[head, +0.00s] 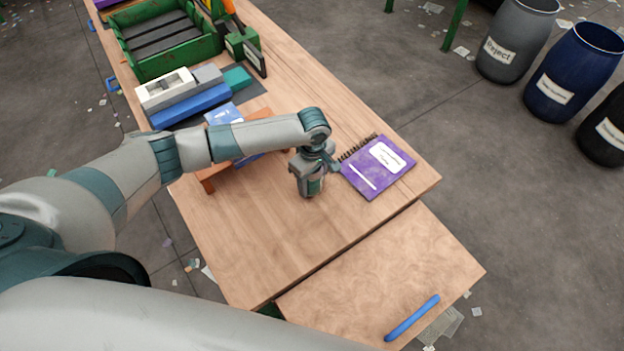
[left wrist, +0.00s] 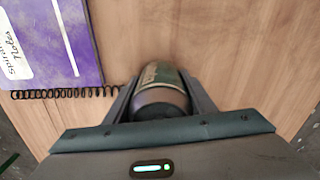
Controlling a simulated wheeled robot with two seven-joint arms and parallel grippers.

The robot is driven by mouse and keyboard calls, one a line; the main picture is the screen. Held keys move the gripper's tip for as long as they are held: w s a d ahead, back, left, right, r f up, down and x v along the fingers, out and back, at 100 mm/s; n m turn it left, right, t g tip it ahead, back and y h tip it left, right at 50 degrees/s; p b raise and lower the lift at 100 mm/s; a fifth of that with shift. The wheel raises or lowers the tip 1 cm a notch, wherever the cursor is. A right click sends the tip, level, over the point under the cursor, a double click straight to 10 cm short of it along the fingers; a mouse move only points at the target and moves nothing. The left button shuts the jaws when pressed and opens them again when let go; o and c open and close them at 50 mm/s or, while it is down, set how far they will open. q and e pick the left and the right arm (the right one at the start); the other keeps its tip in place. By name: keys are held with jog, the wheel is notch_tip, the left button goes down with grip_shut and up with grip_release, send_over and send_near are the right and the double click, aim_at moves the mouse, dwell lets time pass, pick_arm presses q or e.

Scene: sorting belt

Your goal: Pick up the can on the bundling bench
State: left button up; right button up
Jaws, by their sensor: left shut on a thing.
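The can (left wrist: 160,90) is dark green and brownish and stands out between the two fingers in the left wrist view. My left gripper (head: 311,186) is shut on it above the wooden bench (head: 270,235). In the head view the gripper hides most of the can, and a greenish part of it (head: 316,186) shows at the fingers. I cannot tell whether the can still touches the bench top. My right gripper is not in view.
A purple spiral notebook (head: 379,168) lies right beside the gripper. A small brown stand (head: 208,185) with blue items is behind my forearm. Boxes and a green crate (head: 165,62) are farther back. A blue handle (head: 412,318) is on the front panel. Barrels (head: 575,75) stand at right.

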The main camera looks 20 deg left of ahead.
aim_at(316, 176)
pick_arm(q)
jog(key=shift+r, duration=0.5)
jog(key=r, duration=0.1)
jog(key=d+r+b, duration=0.1)
jog(key=r, duration=0.1)
jog(key=shift+s+r+b, duration=0.1)
jog(key=shift+s+b, duration=0.1)
jog(key=shift+b, duration=0.1)
jog(key=s+d+r+b, duration=0.2)
jog(key=s+d+r, duration=0.3)
jog(key=d, duration=0.4)
jog(key=shift+d+r, duration=0.15)
jog(key=shift+r, duration=0.7)
